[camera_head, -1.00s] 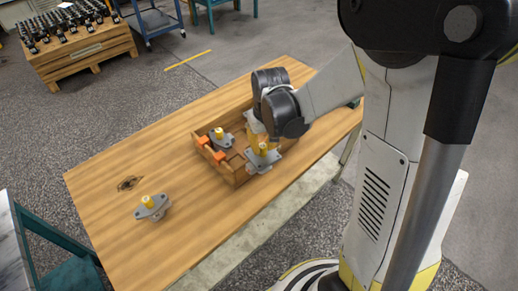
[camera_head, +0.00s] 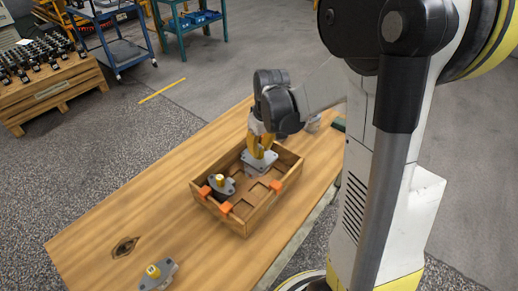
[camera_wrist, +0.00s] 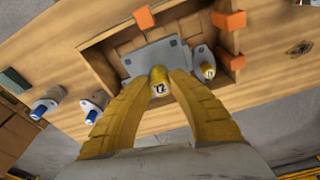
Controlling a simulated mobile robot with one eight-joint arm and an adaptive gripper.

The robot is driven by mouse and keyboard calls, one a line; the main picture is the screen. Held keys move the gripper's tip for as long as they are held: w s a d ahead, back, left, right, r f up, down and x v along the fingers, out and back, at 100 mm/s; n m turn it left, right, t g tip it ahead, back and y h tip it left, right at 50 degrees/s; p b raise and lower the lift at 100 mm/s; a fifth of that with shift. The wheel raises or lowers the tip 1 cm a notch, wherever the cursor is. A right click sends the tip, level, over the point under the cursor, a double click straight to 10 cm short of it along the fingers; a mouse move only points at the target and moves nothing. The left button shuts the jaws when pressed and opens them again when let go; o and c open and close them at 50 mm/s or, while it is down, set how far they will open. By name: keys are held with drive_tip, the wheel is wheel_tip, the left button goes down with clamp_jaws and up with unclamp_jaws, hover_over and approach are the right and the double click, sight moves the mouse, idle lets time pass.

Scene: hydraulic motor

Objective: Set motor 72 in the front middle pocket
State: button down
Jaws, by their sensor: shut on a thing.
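Motor 72 (camera_wrist: 160,84) has a yellow cap marked 72 and a grey flange plate; the flange also shows in the head view (camera_head: 258,163). My gripper (camera_head: 262,146) is shut on its yellow cap, and both yellow fingers close around it in the wrist view (camera_wrist: 161,77). The motor is within the outline of the wooden crate (camera_head: 245,222), towards its far side. I cannot tell whether the flange touches the crate floor. Another yellow-capped motor (camera_head: 221,186) sits in the crate's left end. Empty pockets show in front of the held motor.
Orange clips (camera_head: 226,207) sit on the crate's rim. Blue-capped motors (camera_wrist: 43,106) (camera_wrist: 95,104) stand outside the crate, left in the wrist view.

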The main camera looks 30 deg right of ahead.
drive_tip(key=shift+w, duration=0.1)
drive_tip(key=shift+f+b, duration=0.35)
wheel_tip(320, 180, down, 12)
drive_tip(key=b, duration=0.9)
drive_tip(key=shift+r, duration=0.25)
drive_tip(key=shift+f+b, duration=0.45)
drive_tip(key=shift+f, duration=0.1)
idle(0.7)
drive_tip(key=c, duration=1.2)
unclamp_jaws()
drive_tip(key=shift+r, duration=0.15)
